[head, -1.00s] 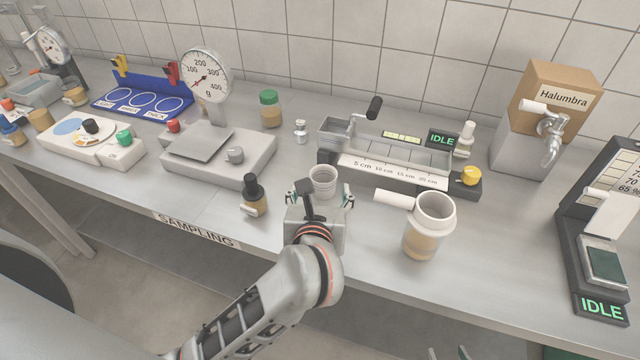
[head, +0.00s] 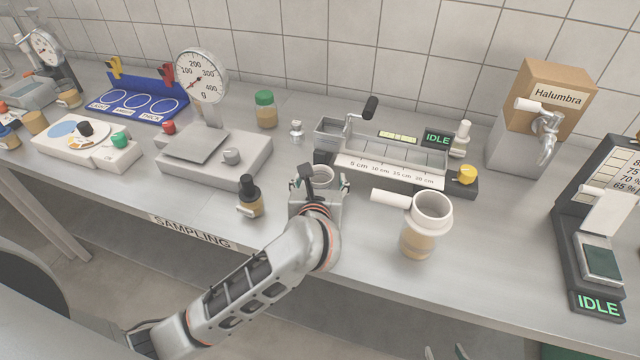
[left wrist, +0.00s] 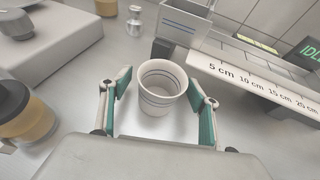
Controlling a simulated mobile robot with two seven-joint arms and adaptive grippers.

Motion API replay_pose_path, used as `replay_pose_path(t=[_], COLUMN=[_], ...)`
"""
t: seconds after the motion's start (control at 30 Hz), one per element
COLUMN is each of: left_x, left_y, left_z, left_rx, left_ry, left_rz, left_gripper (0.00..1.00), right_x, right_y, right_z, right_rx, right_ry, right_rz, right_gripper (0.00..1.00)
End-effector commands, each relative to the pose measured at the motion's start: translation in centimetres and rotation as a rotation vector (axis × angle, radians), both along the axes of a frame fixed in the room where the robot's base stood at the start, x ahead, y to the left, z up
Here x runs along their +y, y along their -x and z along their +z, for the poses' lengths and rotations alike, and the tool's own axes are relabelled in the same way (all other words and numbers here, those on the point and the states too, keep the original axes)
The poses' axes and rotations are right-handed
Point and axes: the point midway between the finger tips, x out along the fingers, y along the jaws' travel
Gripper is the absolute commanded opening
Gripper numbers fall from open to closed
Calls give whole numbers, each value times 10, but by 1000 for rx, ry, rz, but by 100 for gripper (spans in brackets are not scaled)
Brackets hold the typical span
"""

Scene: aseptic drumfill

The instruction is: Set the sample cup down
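The sample cup (head: 320,172) is a small white cup with thin dark bands. It appears upright on the steel bench, and its lower part is hidden by my left gripper in the head view. My left gripper (head: 318,184) is at the cup. In the left wrist view the cup (left wrist: 163,88) stands between the green-padded fingers (left wrist: 160,98), with a visible gap beside the left finger. The gripper is open around it. Only small tips of what seems to be my right gripper (head: 445,353) show at the bottom edge of the head view.
A dark-capped bottle (head: 250,198) stands left of my left gripper. A large handled cup (head: 418,240) of tan liquid stands to its right. The scaled trough device (head: 390,172) is behind, and the dial scale (head: 240,165) is back left. The front bench between is clear.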

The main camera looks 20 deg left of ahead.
Motion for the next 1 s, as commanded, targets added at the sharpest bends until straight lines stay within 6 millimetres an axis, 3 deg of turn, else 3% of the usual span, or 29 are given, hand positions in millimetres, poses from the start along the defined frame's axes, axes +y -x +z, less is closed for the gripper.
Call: replay_pose_path(t=[0.03, 0.13, 0.57, 0.87, 1.0], left_x=[0, 0, 0, 0, -7], left_y=[0, 0, 0, 0, 29], left_z=[0, 0, 4, 39, 36], left_rx=[0, 0, -1, -7, -2], left_ry=[0, 0, 2, 4, 4], left_rz=[0, 0, 1, 1, -2], left_gripper=[47, 21, 17, 17, 17], right_x=[0, 0, -2, -2, -1], right_y=[0, 0, 1, 0, -1], right_z=[0, -1, -4, 1, 1], right_rx=[1, 3, 7, 3, -2], right_ry=[0, 2, 4, 4, 3], right_rz=[0, 0, 0, 0, 1], right_gripper=[40, 40, 40, 40, 40])
